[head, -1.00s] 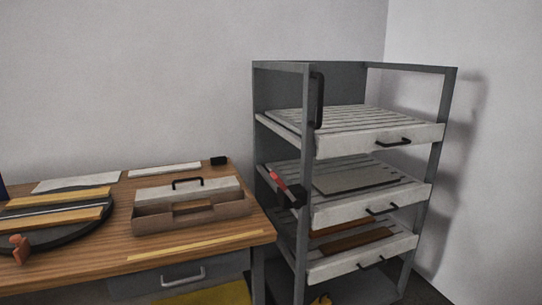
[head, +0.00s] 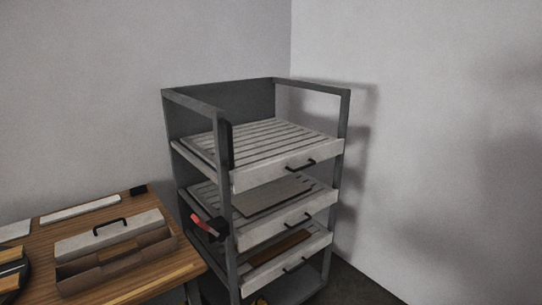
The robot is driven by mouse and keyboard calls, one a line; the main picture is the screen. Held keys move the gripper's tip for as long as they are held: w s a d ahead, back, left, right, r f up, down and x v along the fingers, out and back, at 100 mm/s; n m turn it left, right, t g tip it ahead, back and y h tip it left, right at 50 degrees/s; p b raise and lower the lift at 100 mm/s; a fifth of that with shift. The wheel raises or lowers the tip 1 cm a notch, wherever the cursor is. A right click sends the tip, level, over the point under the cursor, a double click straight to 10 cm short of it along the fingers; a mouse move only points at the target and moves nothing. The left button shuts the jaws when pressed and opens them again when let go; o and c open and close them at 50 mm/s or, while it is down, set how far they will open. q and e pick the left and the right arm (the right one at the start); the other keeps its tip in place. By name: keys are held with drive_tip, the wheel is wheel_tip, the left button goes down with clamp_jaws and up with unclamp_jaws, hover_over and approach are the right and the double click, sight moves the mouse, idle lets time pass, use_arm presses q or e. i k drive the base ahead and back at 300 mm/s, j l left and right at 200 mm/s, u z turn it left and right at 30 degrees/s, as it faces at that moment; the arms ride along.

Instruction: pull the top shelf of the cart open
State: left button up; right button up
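The grey cart (head: 340,130) stands against the wall in the middle of the head view. Its top shelf (head: 262,178) is a pale slatted tray with a black bar handle (head: 301,165) on its front face. The slatted surface is bare. The top shelf's front lies about in line with the fronts of the shelves below. Neither of my grippers shows in the view, and nothing touches the handle.
Below are a middle shelf (head: 265,233) holding a grey panel (head: 270,197) and a lower shelf (head: 262,275) with a brown board (head: 277,248). A red-and-black item (head: 208,227) is at the cart's left side. A wooden workbench (head: 180,262) with a toolbox (head: 117,263) stands left. Floor (head: 355,287) shows at right.

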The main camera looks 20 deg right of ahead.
sight(266, 150)
drive_tip(key=i+l, duration=0.35)
drive_tip(key=l, duration=0.15)
drive_tip(key=i+l, duration=0.35)
drive_tip(key=l, duration=0.2)
